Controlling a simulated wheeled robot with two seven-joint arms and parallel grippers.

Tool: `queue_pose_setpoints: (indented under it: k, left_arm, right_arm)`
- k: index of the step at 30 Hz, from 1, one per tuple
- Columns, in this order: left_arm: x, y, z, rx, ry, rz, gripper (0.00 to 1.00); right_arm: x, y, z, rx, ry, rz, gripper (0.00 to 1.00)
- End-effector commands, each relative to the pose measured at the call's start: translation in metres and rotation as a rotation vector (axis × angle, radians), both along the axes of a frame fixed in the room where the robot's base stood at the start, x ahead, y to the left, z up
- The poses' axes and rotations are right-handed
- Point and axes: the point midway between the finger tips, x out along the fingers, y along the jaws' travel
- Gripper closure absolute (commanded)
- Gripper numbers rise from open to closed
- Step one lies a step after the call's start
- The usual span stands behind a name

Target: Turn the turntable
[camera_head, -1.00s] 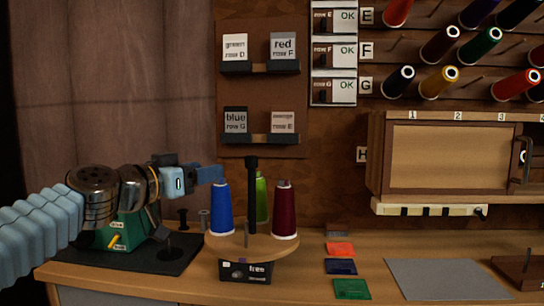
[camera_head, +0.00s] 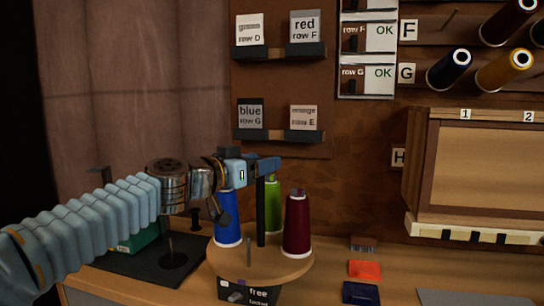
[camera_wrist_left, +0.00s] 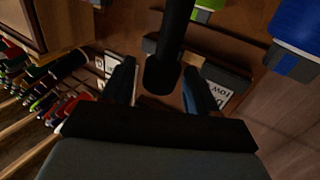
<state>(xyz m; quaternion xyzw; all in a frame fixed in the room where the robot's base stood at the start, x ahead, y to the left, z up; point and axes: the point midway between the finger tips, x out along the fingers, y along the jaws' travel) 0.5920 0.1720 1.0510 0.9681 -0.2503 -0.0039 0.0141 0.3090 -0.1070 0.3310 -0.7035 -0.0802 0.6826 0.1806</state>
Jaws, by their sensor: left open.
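The turntable is a round wooden disc (camera_head: 285,267) on a dark base labelled "free" (camera_head: 256,293). It carries a blue thread cone (camera_head: 227,222), a green one (camera_head: 273,203) and a maroon one (camera_head: 297,225). A black post (camera_head: 261,225) rises at its middle. My left gripper (camera_head: 266,165) is at the top of this post, above the cones. In the left wrist view, its open fingers (camera_wrist_left: 160,88) lie on either side of the black post (camera_wrist_left: 172,45); contact cannot be told. My right gripper is out of view.
A dark mat (camera_head: 145,262) with a green block lies left of the turntable. Coloured cards (camera_head: 364,269) and a grey mat (camera_head: 470,298) lie to its right. Label shelves (camera_head: 280,135) hang behind, and a wooden cabinet (camera_head: 480,170) is at the right.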

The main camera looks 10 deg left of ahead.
Motion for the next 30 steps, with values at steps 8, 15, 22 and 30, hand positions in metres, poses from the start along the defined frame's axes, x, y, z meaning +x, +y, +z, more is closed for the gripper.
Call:
queue_pose_setpoints:
  k: [8,15,22,30]
  left_arm:
    - [0.0008,-0.0004,-0.0004,0.000,0.000,0.001,0.41]
    - [0.0008,-0.0004,-0.0004,0.000,0.000,0.000,0.67]
    - [0.0007,-0.0003,-0.0003,0.000,0.000,0.000,1.00]
    - [0.0005,0.0006,-0.0009,0.000,0.000,-0.003,1.00]
  right_arm:
    - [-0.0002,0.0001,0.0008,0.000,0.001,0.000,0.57]
    - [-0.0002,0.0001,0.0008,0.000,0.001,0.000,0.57]
    - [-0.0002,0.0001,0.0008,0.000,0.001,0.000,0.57]
    - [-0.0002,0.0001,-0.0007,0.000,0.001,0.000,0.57]
